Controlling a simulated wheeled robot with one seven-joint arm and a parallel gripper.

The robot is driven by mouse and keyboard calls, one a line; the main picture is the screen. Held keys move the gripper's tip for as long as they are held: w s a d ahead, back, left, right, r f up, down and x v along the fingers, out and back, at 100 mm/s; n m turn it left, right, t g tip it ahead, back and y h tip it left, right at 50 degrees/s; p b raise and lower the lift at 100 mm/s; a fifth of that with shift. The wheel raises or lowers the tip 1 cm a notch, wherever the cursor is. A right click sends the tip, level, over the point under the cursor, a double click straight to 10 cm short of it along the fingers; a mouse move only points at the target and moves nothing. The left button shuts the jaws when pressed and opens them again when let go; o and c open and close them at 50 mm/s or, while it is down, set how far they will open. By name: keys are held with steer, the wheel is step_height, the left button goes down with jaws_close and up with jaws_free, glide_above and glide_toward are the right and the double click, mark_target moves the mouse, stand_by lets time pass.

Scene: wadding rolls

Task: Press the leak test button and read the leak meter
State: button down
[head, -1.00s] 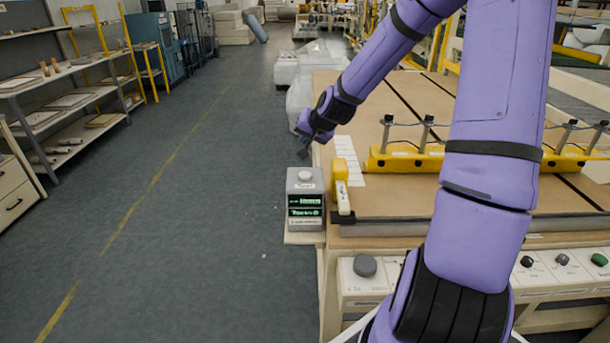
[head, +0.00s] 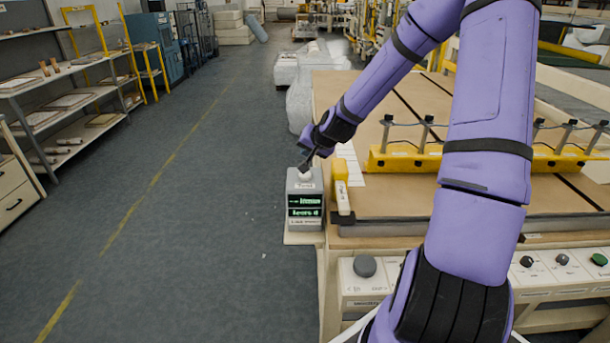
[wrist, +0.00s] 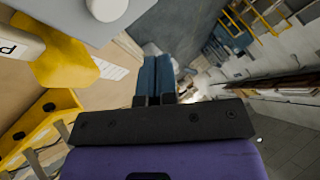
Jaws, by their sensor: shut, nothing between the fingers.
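The leak meter is a small grey box (head: 292,188) on a ledge at the table's left corner. Its two dark displays (head: 305,206) show green text too blurred to read surely. A pale round button (head: 305,176) sits on its top. My gripper (head: 305,168) is at the button in the head view, pointing down at it; I cannot tell whether it touches. In the wrist view my blue fingers (wrist: 154,78) are shut together and empty. The button (wrist: 107,7) shows there at the top edge, up and left of the fingertips, on the grey box top (wrist: 62,14).
A yellow block with a pale handle (head: 341,188) stands just right of the meter. A yellow rail with posts (head: 400,160) lies across the brown table (head: 370,120). A panel with a dark grey knob (head: 365,266) is at the front. The floor to the left is clear.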

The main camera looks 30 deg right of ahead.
mark_target(307, 174)
steer(key=shift+f, duration=2.2)
steer(key=shift+f, duration=0.2)
steer(key=shift+f, duration=0.2)
stand_by(0.3)
steer(key=shift+f, duration=0.5)
stand_by(0.8)
steer(key=shift+r, duration=0.9)
steer(key=shift+r, duration=2.55)
